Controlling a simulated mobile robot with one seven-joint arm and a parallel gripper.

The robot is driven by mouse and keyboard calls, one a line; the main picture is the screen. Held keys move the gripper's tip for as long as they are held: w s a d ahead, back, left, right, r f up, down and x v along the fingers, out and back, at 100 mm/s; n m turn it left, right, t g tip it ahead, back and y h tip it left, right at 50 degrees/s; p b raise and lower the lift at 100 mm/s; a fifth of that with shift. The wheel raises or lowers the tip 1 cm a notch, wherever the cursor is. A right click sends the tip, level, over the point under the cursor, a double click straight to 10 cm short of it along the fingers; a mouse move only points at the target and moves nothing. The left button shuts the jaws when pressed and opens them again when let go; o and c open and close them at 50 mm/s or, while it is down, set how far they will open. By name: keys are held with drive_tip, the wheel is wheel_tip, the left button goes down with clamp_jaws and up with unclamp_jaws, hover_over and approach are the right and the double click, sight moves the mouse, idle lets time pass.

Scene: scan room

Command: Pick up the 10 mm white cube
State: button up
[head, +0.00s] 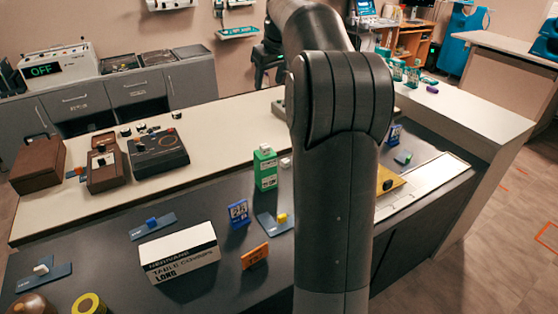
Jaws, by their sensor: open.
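A small white cube (41,269) sits on a blue-grey plate (60,274) at the lower left of the dark counter. Another small white block (285,162) shows just right of the green box, and its size is too small to judge. I cannot read which is 10 mm. My arm rises through the middle of the head view and bends away at the top. My gripper is not in view, and the arm hides part of the counter behind it.
A white carton (180,254), green box (265,169), blue sign (238,213) and orange sign (254,256) stand between. A brown round object (33,304) and yellow roll (88,303) are at lower left.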

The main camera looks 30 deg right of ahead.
drive_tip(key=w+d+f, duration=0.3)
drive_tip(key=d, duration=0.3)
drive_tip(key=w+d+f, duration=0.2)
drive_tip(key=d+f, duration=0.1)
drive_tip(key=d, duration=0.4)
approach(286, 160)
drive_tip(key=f, duration=0.3)
drive_tip(key=shift+w+d+f+y, duration=0.15)
drive_tip(key=shift+w+y, duration=0.15)
drive_tip(key=shift+w, duration=0.1)
drive_tip(key=shift+w+x, duration=0.2)
drive_tip(key=shift+x, duration=2.5)
drive_tip(key=shift+c, duration=0.3)
drive_tip(key=c, duration=1)
